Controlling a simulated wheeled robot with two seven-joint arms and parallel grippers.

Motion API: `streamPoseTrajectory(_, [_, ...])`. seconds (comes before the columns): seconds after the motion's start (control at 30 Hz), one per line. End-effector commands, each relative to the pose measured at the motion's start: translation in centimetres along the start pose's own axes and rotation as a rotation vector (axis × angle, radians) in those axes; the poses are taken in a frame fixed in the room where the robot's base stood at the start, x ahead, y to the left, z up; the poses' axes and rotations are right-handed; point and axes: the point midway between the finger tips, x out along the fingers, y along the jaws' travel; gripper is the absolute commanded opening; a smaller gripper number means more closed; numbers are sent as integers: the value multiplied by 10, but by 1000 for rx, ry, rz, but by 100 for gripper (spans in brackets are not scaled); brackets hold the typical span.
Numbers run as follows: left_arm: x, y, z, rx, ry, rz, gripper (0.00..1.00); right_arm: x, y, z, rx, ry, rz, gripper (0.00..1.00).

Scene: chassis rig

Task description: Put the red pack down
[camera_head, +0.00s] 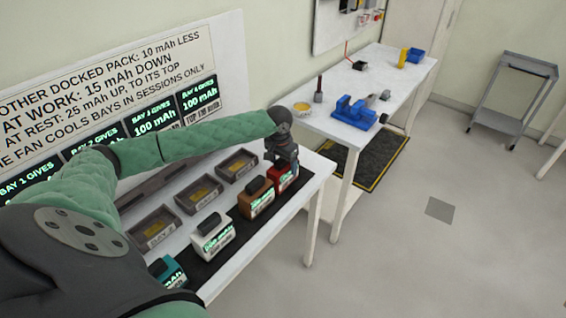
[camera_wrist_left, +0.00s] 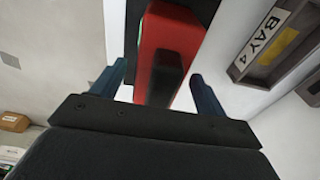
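The red pack (camera_head: 283,182) is at the far right end of a row of packs, over the end of the black mat (camera_head: 230,238). It shows upright, with a green readout on its front. In the left wrist view the red pack (camera_wrist_left: 172,35) lies ahead between my fingertips, its black handle facing the camera. My left gripper (camera_head: 284,160) is right above the pack in the head view. In the wrist view its two blue fingers (camera_wrist_left: 159,72) stand apart, with gaps on both sides of the handle. My right gripper is not in view.
A brown pack (camera_head: 257,197), a white pack (camera_head: 213,237) and a teal pack (camera_head: 168,272) stand to the left. Empty bays (camera_head: 237,165) line the back of the bench. A second table (camera_head: 372,88) holds a blue vise (camera_head: 354,112).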

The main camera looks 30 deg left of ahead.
Motion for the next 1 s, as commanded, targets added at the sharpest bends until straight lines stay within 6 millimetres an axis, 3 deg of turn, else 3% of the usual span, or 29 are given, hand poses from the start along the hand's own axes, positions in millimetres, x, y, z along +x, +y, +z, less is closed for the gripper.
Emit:
streamPoseTrajectory(0.37, [-9, 0, 0, 0, 1, 0, 74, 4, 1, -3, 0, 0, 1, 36])
streamPoseTrajectory(0.43, [-18, 0, -1, 0, 3, 0, 74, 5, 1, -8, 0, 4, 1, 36])
streamPoseTrajectory(0.53, [-36, 0, -1, 2, 4, 0, 74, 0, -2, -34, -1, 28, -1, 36])
streamPoseTrajectory(0.67, [-62, 0, 0, 1, 3, -1, 74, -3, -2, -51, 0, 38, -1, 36])
streamPoseTrajectory(1.0, [-113, 0, -1, 0, 1, 0, 74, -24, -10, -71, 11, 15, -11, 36])
